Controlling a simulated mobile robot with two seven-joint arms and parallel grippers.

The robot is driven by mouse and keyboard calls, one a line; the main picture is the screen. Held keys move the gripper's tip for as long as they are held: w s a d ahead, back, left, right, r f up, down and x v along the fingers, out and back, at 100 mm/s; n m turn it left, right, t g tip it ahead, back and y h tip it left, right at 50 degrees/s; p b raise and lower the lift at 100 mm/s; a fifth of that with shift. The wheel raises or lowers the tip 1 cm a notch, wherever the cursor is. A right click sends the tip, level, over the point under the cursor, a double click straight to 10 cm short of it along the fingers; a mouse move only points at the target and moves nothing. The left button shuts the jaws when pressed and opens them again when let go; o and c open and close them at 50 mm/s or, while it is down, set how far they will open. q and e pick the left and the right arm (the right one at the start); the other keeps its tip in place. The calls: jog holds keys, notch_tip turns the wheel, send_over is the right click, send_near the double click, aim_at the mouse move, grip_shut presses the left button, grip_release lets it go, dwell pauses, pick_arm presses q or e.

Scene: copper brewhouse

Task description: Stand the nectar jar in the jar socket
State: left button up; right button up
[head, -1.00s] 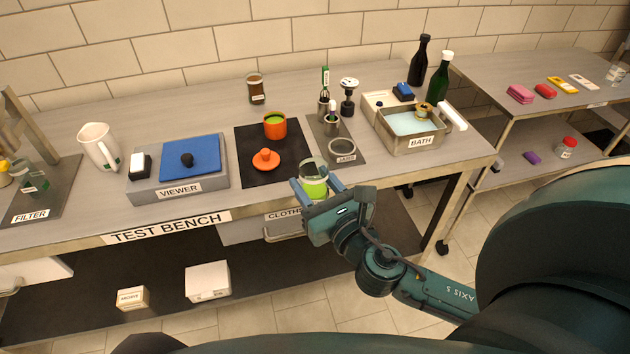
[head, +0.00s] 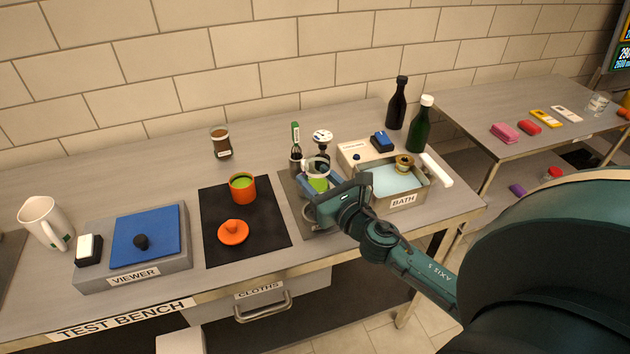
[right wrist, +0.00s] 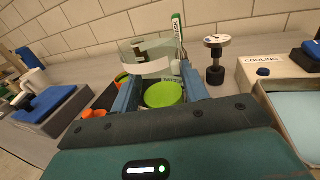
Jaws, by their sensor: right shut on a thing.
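The nectar jar (head: 317,184), clear glass with bright green contents, is held between the fingers of my right gripper (head: 322,188). In the right wrist view the jar (right wrist: 163,95) stands between both fingers, with its clear upper wall and a pale label showing. The gripper and jar are over the grey mat (head: 288,184) that bears the jar socket. The socket is mostly hidden by the gripper, so I cannot tell whether the jar's base touches it. My left gripper is not in view.
The bath (head: 403,203) lies to the right. An orange pot (head: 242,188) and orange lid (head: 233,232) rest on a black mat at left.

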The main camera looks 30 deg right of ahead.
jog(key=shift+f+b, duration=0.6)
jog(key=shift+f, duration=0.15)
jog(key=shift+f+b, duration=2.05)
jog(key=shift+f, duration=0.1)
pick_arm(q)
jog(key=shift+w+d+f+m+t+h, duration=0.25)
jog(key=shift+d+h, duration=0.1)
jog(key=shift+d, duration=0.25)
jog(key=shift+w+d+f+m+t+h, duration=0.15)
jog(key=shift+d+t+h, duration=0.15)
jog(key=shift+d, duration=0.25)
pick_arm(e)
jog(key=shift+f, duration=0.2)
pick_arm(q)
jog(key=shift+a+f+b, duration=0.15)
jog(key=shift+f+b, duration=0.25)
jog(key=shift+b, duration=0.15)
pick_arm(e)
jog(key=shift+f, duration=0.4)
jog(key=o, duration=1.2)
jog(key=shift+o, duration=0.2)
